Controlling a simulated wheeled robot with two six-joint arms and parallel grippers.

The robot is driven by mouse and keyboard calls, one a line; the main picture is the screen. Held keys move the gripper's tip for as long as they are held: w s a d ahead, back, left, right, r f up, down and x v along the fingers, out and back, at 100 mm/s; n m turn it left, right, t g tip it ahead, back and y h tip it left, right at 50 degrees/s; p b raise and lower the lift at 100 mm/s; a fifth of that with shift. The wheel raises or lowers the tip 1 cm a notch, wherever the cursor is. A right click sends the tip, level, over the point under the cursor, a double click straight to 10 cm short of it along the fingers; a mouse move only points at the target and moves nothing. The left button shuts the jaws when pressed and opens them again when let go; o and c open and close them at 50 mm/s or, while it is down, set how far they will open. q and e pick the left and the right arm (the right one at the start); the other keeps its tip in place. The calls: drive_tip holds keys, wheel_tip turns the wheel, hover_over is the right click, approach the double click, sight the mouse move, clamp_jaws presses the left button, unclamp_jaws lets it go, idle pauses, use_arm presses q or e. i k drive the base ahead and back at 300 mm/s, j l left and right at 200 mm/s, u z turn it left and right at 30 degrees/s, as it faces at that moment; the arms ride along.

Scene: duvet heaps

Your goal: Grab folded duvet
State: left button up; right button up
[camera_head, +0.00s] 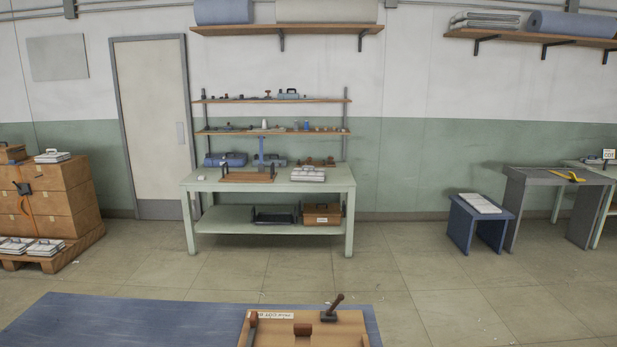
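Several flat white folded bundles, which may be the folded duvets, lie about the room. One white bundle (307,174) lies on the right part of the pale green workbench (340,182). Another white bundle (480,203) lies on a low blue stool (460,226) at the right. A third white bundle (52,156) is on top of stacked brown boxes (62,205) at the left. More white bundles (45,247) lie on the wooden pallet (72,252) below. They are too small to tell their material. Neither of my grippers is in view.
A blue-topped table (150,320) fills the near left, with a wooden tray (350,325) and a mallet (332,308) on it. Tiled floor (400,270) lies open between it and the workbench. A grey table (520,180) stands at the right.

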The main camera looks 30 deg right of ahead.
sight(301, 175)
drive_tip(key=z, duration=2.15)
drive_tip(key=l+z, duration=0.2)
drive_tip(key=i+l+z, duration=0.2)
drive_tip(key=l, duration=0.15)
drive_tip(key=i+l+z, duration=0.1)
drive_tip(key=i+l, duration=0.4)
drive_tip(key=l, duration=0.2)
drive_tip(key=i+l, duration=0.5)
drive_tip(key=i+l+u, duration=0.25)
drive_tip(key=i, duration=0.2)
drive_tip(key=i+l+u, duration=0.1)
drive_tip(key=i+u, duration=0.15)
drive_tip(key=i, duration=0.2)
drive_tip(key=i+j+u, duration=0.1)
drive_tip(key=i+u, duration=0.6)
drive_tip(key=i+l+u, duration=0.1)
drive_tip(key=i+u, duration=0.25)
drive_tip(key=i, duration=0.15)
drive_tip(key=i+u, duration=0.15)
drive_tip(key=i, duration=0.75)
drive_tip(key=i+l+u, duration=0.2)
drive_tip(key=i, duration=0.7)
drive_tip(key=i+j+u, duration=0.15)
drive_tip(key=i+u, duration=0.25)
drive_tip(key=i, duration=0.3)
drive_tip(key=i+l+u, duration=0.1)
drive_tip(key=i+u, duration=0.35)
drive_tip(key=i, duration=0.25)
